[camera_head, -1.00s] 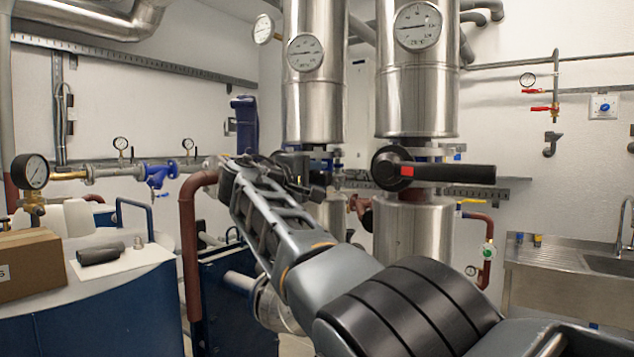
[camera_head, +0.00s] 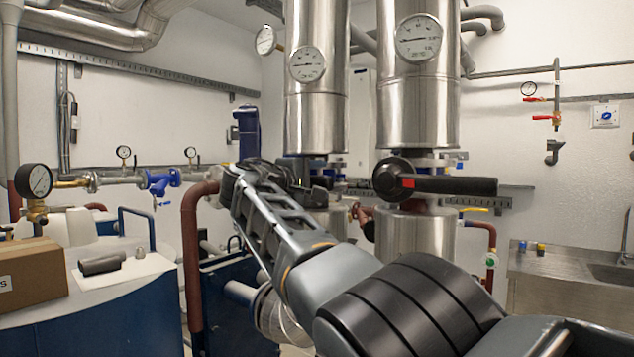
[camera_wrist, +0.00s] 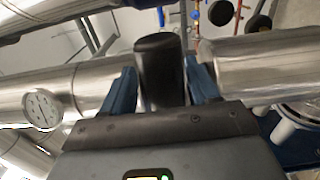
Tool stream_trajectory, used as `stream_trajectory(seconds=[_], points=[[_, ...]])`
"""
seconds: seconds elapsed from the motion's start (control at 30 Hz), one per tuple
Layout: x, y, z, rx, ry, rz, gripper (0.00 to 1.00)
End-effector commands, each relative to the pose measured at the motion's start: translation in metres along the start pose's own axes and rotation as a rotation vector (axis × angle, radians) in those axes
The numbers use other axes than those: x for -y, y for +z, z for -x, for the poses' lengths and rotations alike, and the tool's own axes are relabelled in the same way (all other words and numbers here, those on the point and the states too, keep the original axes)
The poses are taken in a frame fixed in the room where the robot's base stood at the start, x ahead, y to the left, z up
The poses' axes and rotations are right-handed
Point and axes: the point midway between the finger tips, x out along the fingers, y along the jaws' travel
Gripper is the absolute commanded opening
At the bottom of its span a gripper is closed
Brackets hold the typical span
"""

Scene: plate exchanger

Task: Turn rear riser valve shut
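The rear riser valve's thick black handle (camera_wrist: 161,68) is in the wrist view, its rounded end pointing up between the two blue fingers of my gripper (camera_wrist: 161,88). Both fingers sit against the handle's sides, with no clear gap. In the head view my gripper (camera_head: 298,178) is at the gap in the left, rear riser (camera_head: 316,110). The arm and gripper hide most of that valve there.
The right riser (camera_head: 417,100) has its own black lever (camera_head: 450,185) with a red mark, close right of my gripper. A dark red pipe (camera_head: 191,260) stands at left. A boxed carton (camera_head: 30,275) and a sink counter (camera_head: 560,265) are farther off.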

Motion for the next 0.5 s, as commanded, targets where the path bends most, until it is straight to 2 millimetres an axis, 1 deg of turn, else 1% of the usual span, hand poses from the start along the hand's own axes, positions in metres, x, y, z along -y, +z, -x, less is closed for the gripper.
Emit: stream_trajectory(seconds=[0.27, 0.37, 0.5], points=[[0.004, 0.0, 0.003, 0.001, -0.003, 0.001, 0.6], [0.006, -0.001, 0.011, 0.001, -0.003, 0.001, 0.6], [0.006, 0.0, 0.027, -0.001, -0.003, -0.001, 0.6]])
